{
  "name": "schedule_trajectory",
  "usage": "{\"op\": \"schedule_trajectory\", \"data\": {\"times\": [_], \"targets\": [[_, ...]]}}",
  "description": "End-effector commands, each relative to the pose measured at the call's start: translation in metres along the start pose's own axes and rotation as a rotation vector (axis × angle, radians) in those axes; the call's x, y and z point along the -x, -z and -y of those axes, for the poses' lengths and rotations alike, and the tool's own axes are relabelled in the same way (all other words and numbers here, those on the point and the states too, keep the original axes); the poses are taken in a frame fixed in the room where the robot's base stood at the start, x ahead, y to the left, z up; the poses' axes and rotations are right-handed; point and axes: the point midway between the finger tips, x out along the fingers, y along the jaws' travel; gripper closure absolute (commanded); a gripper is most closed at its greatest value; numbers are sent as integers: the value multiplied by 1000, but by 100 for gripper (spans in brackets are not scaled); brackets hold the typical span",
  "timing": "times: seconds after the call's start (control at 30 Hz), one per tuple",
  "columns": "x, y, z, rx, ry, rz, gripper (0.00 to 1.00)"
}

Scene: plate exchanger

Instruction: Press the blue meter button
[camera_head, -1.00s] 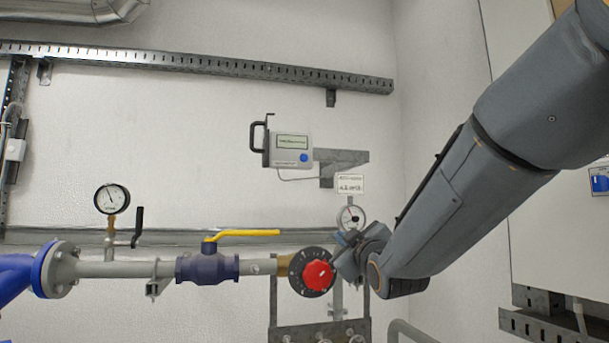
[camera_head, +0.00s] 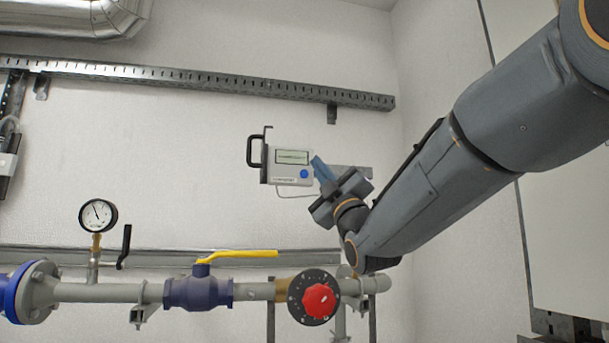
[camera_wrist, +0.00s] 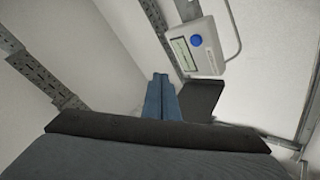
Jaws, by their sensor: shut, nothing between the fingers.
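The meter (camera_head: 289,165) is a pale box with a small greenish display and a black handle on its left, mounted on the wall. Its round blue button (camera_head: 303,174) is at the lower right of its face. In the wrist view the meter (camera_wrist: 208,62) and the blue button (camera_wrist: 196,41) show at the upper right. My gripper (camera_head: 317,162) has blue fingers, shut and empty, just right of the meter and apart from the button. In the wrist view the fingers (camera_wrist: 161,82) point up the picture, left of and below the button.
Below runs a pipe with a blue valve (camera_head: 198,292) with yellow lever, a red knob (camera_head: 319,301) and a pressure gauge (camera_head: 97,215). A slotted rail (camera_head: 200,76) crosses the wall above.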

Motion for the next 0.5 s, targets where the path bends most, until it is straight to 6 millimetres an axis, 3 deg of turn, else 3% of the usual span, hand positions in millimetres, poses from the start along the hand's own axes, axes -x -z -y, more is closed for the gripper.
{"op": "schedule_trajectory", "data": {"times": [0.5], "targets": [[-42, -31, 31, -1, 2, 2, 100]]}}
